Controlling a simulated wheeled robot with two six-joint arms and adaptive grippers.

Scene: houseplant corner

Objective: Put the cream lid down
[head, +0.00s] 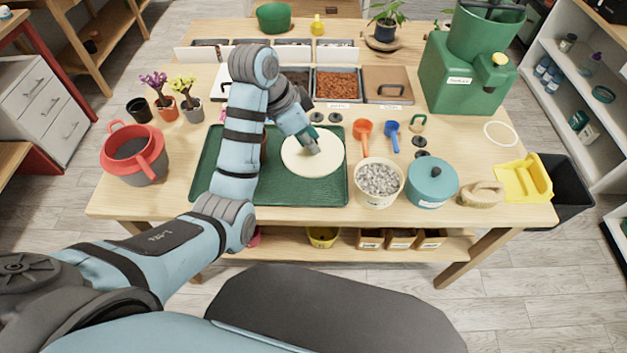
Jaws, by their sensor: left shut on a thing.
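The cream lid (295,158) is a flat round disc at the right part of the dark green tray (330,190), near its back edge. My left gripper (311,147) comes down onto the lid's middle and is shut on it; the fingers hide the part they grip. I cannot tell whether the lid touches the tray or hangs just above it. A cream pot full of grey gravel (379,180) stands open just right of the tray. My right gripper is not in view.
A teal lidded pot (431,184), a brush (482,194) and a yellow dustpan (522,178) stand to the right. Orange (363,137) and blue (391,135) scoops lie behind the gravel pot. Soil bins line the back.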

